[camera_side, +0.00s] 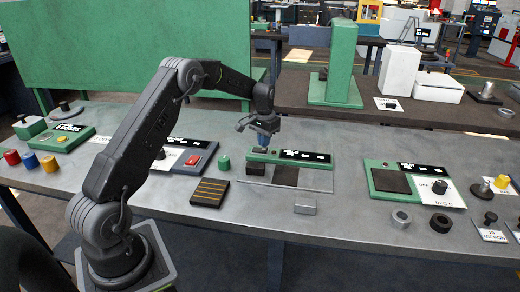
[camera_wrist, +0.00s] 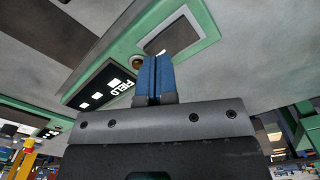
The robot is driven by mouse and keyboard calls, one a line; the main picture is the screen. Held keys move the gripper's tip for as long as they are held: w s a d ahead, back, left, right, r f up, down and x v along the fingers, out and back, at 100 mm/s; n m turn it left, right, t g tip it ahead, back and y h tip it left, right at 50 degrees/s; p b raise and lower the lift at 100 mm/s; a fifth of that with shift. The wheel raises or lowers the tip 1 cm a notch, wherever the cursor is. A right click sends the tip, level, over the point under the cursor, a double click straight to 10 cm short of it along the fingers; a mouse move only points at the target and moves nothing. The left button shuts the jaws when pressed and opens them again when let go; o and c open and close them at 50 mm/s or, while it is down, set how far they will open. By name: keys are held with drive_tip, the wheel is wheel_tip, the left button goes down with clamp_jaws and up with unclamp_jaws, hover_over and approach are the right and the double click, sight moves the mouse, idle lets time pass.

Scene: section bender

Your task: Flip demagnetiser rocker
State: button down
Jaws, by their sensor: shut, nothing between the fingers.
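A green unit (camera_side: 318,157) with a black label strip and a dark pad (camera_side: 285,176) stands at mid-bench. In the wrist view, its green body (camera_wrist: 204,14), a grey pad (camera_wrist: 170,36), a small round brownish part (camera_wrist: 137,61) and a black strip (camera_wrist: 100,87) reading "FIELD" show. My gripper (camera_side: 263,148) is shut and empty, pointing down over the unit's left end. Its blue fingertips (camera_wrist: 153,62) overlap the unit between strip and pad in the wrist view; contact cannot be told. No rocker is clear on this unit.
A small green cylinder (camera_side: 224,162) stands just left of the unit. A black striped block (camera_side: 210,192) and a grey block (camera_side: 305,206) lie in front. Another green panel (camera_side: 378,170) is to the right. A tall green column (camera_side: 338,75) stands behind.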

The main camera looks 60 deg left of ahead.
drive_tip(key=shift+f, duration=0.95)
idle(0.4)
drive_tip(key=shift+r, duration=0.1)
drive_tip(key=shift+r, duration=3.45)
